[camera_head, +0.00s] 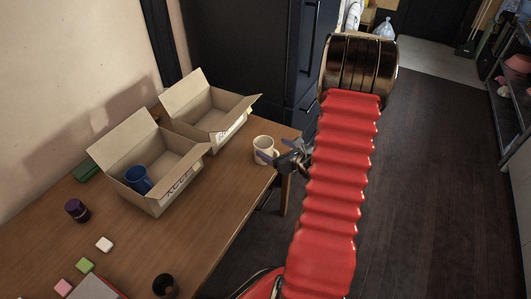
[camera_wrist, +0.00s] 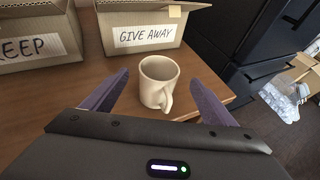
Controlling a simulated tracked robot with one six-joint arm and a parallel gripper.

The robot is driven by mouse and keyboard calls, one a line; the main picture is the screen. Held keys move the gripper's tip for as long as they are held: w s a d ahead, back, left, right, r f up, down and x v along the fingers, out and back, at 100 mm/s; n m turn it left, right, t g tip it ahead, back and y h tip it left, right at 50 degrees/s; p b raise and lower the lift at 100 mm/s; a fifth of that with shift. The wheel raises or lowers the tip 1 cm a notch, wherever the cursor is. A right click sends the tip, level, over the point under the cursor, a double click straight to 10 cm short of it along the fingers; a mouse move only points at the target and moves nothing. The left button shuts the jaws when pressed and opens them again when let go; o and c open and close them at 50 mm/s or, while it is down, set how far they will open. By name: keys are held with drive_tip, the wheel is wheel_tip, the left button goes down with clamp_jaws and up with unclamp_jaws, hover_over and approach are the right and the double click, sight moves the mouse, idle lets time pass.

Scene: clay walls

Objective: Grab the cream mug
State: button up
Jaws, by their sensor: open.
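The cream mug (camera_head: 265,148) stands upright near the right edge of the wooden table, in front of the farther cardboard box. In the wrist view the mug (camera_wrist: 158,80) sits between and a little ahead of my gripper's two purple fingers, its handle turned toward me and slightly right. My gripper (camera_head: 279,153) is open, and nothing is held. In the head view part of it is hidden behind my red arm.
A box marked GIVE AWAY (camera_wrist: 140,34) stands behind the mug. A box marked KEEP (camera_wrist: 30,42) is left of it; a blue mug (camera_head: 139,179) is inside. The table (camera_head: 215,225) ends right of the cream mug. A dark cabinet (camera_wrist: 245,45) stands beyond.

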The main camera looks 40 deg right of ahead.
sight(268, 145)
drive_tip(key=x, duration=0.4)
drive_tip(key=shift+w+a, duration=0.1)
drive_tip(key=shift+w, duration=0.05)
idle(0.4)
drive_tip(key=c, duration=1.8)
drive_tip(key=shift+o, duration=0.2)
drive_tip(key=shift+r, duration=0.1)
wheel_tip(268, 145, up, 10)
